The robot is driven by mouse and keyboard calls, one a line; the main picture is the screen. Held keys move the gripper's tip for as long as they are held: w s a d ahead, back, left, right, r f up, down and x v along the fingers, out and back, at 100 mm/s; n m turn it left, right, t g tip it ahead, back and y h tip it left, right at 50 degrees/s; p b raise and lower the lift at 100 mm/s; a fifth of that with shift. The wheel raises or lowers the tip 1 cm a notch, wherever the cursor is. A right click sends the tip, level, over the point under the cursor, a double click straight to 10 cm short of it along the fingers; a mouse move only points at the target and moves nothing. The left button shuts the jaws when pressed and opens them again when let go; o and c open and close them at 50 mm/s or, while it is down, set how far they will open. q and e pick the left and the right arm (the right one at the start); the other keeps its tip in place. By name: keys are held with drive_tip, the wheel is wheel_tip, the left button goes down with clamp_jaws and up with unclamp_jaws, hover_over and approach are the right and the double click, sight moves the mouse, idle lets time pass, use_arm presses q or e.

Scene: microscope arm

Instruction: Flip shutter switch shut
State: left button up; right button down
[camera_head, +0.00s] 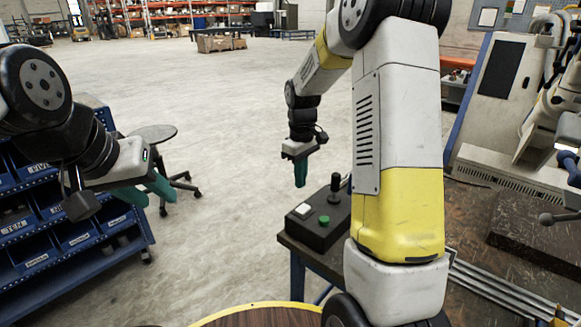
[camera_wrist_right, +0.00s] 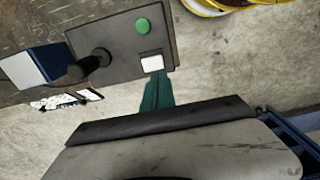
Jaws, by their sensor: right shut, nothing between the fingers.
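A dark control box (camera_head: 318,236) stands on the corner of the workbench. It carries a white square switch (camera_head: 302,211), which I take for the shutter switch, a green button (camera_head: 323,220) and a black joystick (camera_head: 335,185). My right gripper (camera_head: 300,186) is shut and empty, its green fingers pointing down above the box. In the right wrist view the fingertips (camera_wrist_right: 156,76) appear just beside the white switch (camera_wrist_right: 151,61); I cannot tell whether they touch. Which way the switch is tilted is too small to tell. My left gripper (camera_head: 148,194) is open and empty at the left, far from the box.
Metal rods (camera_head: 495,300) lie on the workbench (camera_head: 490,255) at right. A round wooden top with a yellow rim (camera_head: 262,314) is at the bottom.

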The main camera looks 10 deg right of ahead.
sight(300, 211)
wheel_tip(300, 211, down, 9)
drive_tip(key=shift+r, duration=0.1)
idle(0.4)
drive_tip(key=shift+s+f, duration=0.1)
drive_tip(key=shift+f, duration=0.25)
drive_tip(key=shift+w+d+r, duration=0.3)
drive_tip(key=shift+w+d, duration=0.2)
drive_tip(key=shift+d, duration=0.05)
drive_tip(key=shift+r, duration=0.1)
